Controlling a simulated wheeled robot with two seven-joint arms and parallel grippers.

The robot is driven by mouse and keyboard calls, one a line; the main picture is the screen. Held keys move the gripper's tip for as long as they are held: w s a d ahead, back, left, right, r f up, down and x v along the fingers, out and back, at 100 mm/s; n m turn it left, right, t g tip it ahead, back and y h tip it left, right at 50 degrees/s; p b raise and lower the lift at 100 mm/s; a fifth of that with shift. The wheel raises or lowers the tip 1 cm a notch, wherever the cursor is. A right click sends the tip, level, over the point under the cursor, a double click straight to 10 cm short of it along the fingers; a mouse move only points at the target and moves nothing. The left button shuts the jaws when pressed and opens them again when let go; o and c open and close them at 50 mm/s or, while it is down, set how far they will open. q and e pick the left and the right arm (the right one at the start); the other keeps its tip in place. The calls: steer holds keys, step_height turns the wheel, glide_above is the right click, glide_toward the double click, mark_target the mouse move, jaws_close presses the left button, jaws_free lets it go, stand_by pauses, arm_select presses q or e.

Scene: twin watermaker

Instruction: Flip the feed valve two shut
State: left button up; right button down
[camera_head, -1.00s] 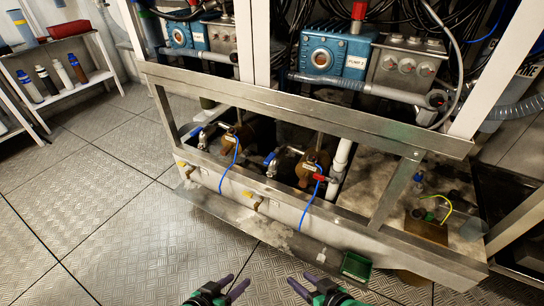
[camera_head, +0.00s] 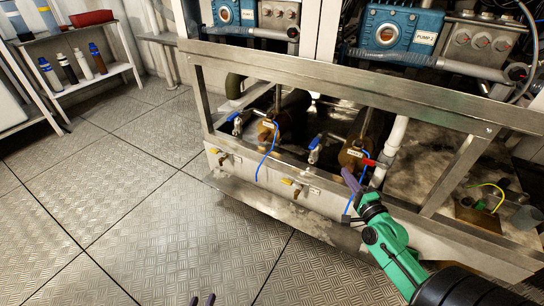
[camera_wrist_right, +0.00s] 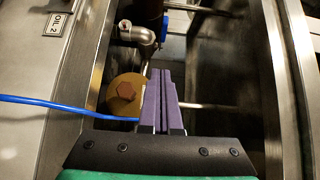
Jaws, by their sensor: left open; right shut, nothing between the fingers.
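A small metal valve with a blue handle (camera_head: 315,143) sits in the second bay of the frame, beside a brown round part (camera_head: 352,155). In the right wrist view the blue handle (camera_wrist_right: 164,30) is just beyond my fingertips, next to a metal elbow (camera_wrist_right: 138,35). A red-handled valve (camera_head: 370,162) is right of the brown part. I cannot read which label says feed valve two. My right gripper (camera_head: 350,180) is shut and empty, in front of the frame below the brown part. My left gripper (camera_head: 203,299) is open at the bottom edge, only its tips showing.
A steel rail (camera_head: 350,78) crosses above the bay, and a front ledge (camera_head: 285,190) with yellow-handled taps lies below. A blue tube (camera_wrist_right: 60,106) crosses beside my right fingers. Another blue-handled valve (camera_head: 236,120) is in the left bay. The floor at left is clear.

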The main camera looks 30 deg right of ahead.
steer(key=shift+d+r, duration=0.1)
steer(key=shift+d, duration=0.15)
steer(key=b, duration=0.1)
glide_toward(318, 144)
steer(key=w+d, duration=0.2)
steer(key=d, duration=0.1)
steer(key=w+a, duration=0.2)
steer(key=w, duration=0.1)
steer(key=shift+w+r, duration=0.15)
steer(key=shift+w, duration=0.15)
